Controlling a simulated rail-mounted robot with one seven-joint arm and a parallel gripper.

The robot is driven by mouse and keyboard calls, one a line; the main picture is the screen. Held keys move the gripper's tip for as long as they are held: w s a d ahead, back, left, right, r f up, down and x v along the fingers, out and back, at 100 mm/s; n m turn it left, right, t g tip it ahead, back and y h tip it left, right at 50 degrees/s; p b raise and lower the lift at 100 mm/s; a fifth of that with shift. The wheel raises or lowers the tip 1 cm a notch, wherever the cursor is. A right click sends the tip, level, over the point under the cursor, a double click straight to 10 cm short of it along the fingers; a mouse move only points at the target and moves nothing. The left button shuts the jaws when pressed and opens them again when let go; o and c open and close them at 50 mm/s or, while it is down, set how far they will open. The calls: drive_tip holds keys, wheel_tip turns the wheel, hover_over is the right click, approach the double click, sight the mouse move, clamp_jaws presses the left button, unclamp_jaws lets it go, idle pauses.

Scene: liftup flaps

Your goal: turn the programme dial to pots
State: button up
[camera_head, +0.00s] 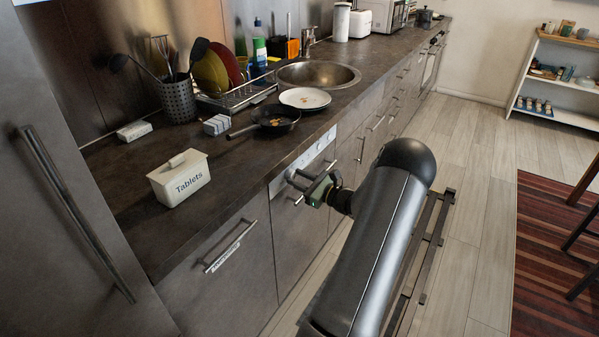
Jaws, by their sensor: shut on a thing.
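The light control panel (312,158) runs along the front just under the worktop edge, with small controls on its right part. My gripper (298,181) is at the left part of this panel, its fingers pointing at the front. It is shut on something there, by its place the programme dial. The dial itself is hidden behind the fingers, so its pointer and the programme marks cannot be read. A labelled door with a bar handle (230,246) is to the left, its lettering too small to read.
A white box marked Tablets (181,178) stands on the worktop (125,205). A black pan (273,119), white plates (305,98) and a sink (318,75) are farther back. Other bar handles stick out along the fronts.

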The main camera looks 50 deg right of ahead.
drive_tip(key=m+p, duration=0.2)
drive_tip(key=m, duration=0.1)
drive_tip(key=m+p, duration=0.1)
drive_tip(key=shift+r+m+p, duration=0.3)
drive_tip(key=m+p, duration=0.3)
drive_tip(key=m, duration=0.1)
drive_tip(key=shift+g, duration=0.3)
drive_tip(key=m+p, duration=0.2)
drive_tip(key=m, duration=0.1)
drive_tip(key=shift+m, duration=0.4)
drive_tip(key=shift+f+m+y+p, duration=0.1)
drive_tip(key=shift+m+y+p, duration=0.2)
drive_tip(key=shift+m+p, duration=1.15)
drive_tip(key=shift+m+b, duration=0.5)
drive_tip(key=shift+m, duration=0.15)
drive_tip(key=o, duration=1)
drive_tip(key=shift+s+d, duration=0.1)
drive_tip(key=s, duration=0.5)
drive_tip(key=s+b, duration=0.1)
drive_tip(key=s, duration=0.5)
drive_tip(key=s+d+r+b, duration=0.1)
drive_tip(key=s, duration=0.5)
drive_tip(key=shift+s, duration=0.1)
